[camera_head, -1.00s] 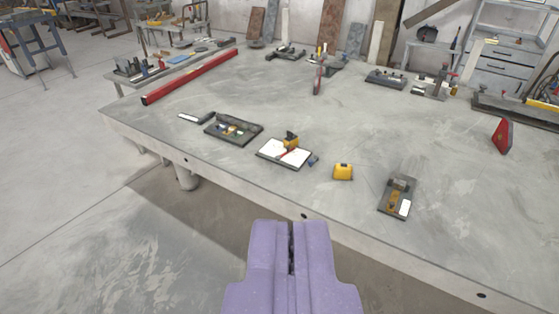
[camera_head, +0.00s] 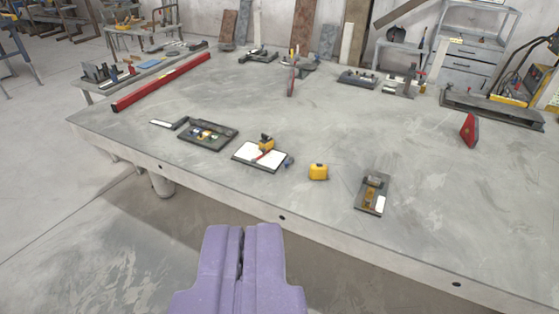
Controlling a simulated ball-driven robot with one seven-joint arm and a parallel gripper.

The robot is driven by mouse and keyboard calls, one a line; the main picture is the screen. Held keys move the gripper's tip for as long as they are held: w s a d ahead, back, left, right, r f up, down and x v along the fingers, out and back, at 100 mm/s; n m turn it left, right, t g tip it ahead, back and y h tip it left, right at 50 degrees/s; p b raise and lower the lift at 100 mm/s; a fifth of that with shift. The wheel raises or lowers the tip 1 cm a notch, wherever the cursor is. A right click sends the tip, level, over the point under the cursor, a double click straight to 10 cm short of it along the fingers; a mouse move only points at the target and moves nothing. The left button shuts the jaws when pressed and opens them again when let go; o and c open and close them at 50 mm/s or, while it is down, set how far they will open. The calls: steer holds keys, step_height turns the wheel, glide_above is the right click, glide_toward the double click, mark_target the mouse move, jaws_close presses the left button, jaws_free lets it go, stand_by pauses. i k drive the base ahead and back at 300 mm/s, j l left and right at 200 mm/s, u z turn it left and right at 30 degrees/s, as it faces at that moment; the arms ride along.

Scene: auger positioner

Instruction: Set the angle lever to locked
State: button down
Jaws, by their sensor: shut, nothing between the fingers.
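My gripper (camera_head: 243,232), purple, is at the bottom of the view, in front of the table's near edge. Its two fingers are together with only a thin dark seam between them, and it touches nothing on the table. No angle lever can be made out for certain at this distance. A small dark plate (camera_head: 361,206) with a brass-coloured part, a grey block and a white label lies near the front edge, right of my gripper. Another dark tray (camera_head: 184,136) with small coloured parts lies further left. I cannot tell which fixture carries the lever.
The large grey table (camera_head: 440,210) has clear room at its middle and right. A yellow tape measure (camera_head: 318,172) and a clipboard (camera_head: 249,156) lie near the front. A long red bar (camera_head: 160,83) lies at the left edge. A red triangular piece (camera_head: 469,130) stands at the right.

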mark_target(286, 163)
steer(key=i+j+z, duration=0.1)
steer(key=i+j, duration=0.15)
steer(key=i, duration=0.4)
steer(key=i+j+z, duration=0.15)
steer(key=i+j, duration=0.15)
steer(key=i, duration=0.3)
steer(key=i+j+z, duration=0.1)
steer(key=i+j, duration=0.3)
steer(key=i, duration=0.2)
steer(key=i+j+z, duration=0.1)
steer(key=i+j, duration=0.3)
steer(key=i, duration=0.2)
